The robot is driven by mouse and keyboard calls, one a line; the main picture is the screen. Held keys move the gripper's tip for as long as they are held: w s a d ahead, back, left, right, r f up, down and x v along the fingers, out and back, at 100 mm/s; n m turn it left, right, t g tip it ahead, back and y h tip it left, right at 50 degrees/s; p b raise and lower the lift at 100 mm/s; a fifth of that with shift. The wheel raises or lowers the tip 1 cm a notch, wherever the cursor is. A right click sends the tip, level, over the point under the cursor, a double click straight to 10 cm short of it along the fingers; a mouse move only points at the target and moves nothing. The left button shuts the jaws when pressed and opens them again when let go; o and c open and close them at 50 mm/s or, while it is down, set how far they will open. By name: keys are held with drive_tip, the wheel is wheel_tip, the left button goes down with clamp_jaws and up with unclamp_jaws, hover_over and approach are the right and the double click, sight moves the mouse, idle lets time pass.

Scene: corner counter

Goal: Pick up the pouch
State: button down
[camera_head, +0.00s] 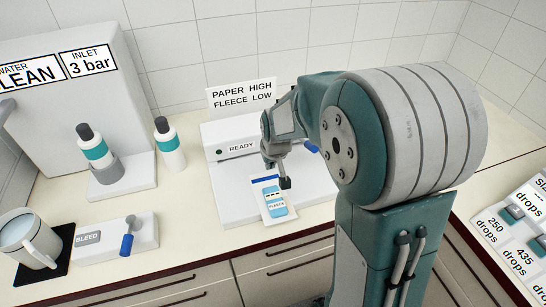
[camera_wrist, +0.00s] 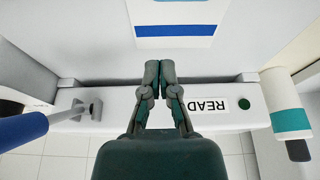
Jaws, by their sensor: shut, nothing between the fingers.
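The pouch (camera_head: 267,182) is white with a dark blue band and a light blue label printed "FLEECE". In the head view it lies on the white plate in front of the "READY" machine. In the wrist view only part of the pouch (camera_wrist: 175,14) shows at the top edge, with its blue band nearest me. My gripper (camera_head: 284,182) shows beside the upper right of the pouch in the head view. In the wrist view my gripper (camera_wrist: 158,68) has its fingertips together, apart from the pouch, with nothing between them.
The machine (camera_head: 230,143) has a blue-handled lever (camera_head: 311,146) at its right. Bottles (camera_head: 169,147) and a holder stand to the left. A mug (camera_head: 28,243) and a "BLEED" block (camera_head: 130,236) with a blue valve sit at the front left. A sign stands behind.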

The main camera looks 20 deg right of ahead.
sight(272, 183)
drive_tip(key=x, duration=0.3)
drive_tip(key=shift+a+f, duration=0.25)
drive_tip(key=shift+a, duration=0.1)
drive_tip(key=s, duration=0.3)
drive_tip(key=shift+d+r, duration=0.2)
drive_tip(key=shift+d, duration=0.2)
drive_tip(key=shift+s, duration=0.4)
drive_tip(key=shift+a, duration=0.1)
drive_tip(key=shift+s, duration=0.15)
